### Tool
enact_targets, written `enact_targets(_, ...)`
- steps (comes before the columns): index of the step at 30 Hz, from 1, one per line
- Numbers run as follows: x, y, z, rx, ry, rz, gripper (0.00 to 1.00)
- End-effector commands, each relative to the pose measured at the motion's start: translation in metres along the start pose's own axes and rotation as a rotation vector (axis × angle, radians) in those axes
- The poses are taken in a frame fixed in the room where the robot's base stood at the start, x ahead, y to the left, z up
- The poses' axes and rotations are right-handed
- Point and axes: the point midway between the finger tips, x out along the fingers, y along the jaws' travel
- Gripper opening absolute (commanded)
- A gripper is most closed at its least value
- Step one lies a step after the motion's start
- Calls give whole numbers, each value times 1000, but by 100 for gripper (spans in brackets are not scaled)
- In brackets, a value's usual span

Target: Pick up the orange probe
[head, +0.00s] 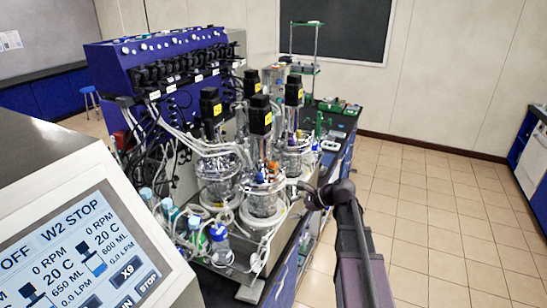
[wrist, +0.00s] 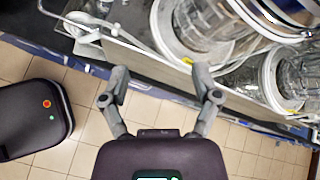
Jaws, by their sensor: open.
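A small orange part (head: 271,166), which looks like the orange probe, stands among the fittings on top of the front glass vessel (head: 263,203) in the head view. Tubes and other fittings partly hide it, and its lower end cannot be made out. I cannot find it in the wrist view. My gripper (head: 310,198) is to the right of that vessel and lower than the orange part, at the bench edge. In the wrist view my gripper (wrist: 160,74) is open, with nothing between its fingers, and the vessels lie beyond and to the right.
A second vessel (head: 219,185) stands close on the left, with dark motors above the vessels. Loose tubing and bottles (head: 221,243) crowd the bench front. A screen console (head: 85,255) fills the lower left. The tiled floor (head: 430,215) at right is clear.

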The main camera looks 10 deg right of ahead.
Motion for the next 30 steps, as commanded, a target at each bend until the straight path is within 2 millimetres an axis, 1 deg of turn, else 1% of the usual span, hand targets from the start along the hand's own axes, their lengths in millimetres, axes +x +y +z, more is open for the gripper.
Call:
enact_targets(1, -16, -15, 14, 43, -19, -18, 80)
enact_targets(6, -50, -48, 36, 194, -89, -71, 80)
enact_targets(12, -84, -79, 57, 347, -169, -117, 80)
enact_targets(15, -95, -89, 63, 400, -199, -131, 80)
enact_targets(21, -105, -98, 68, 454, -229, -143, 80)
enact_targets(30, -105, -98, 67, 459, -233, -144, 80)
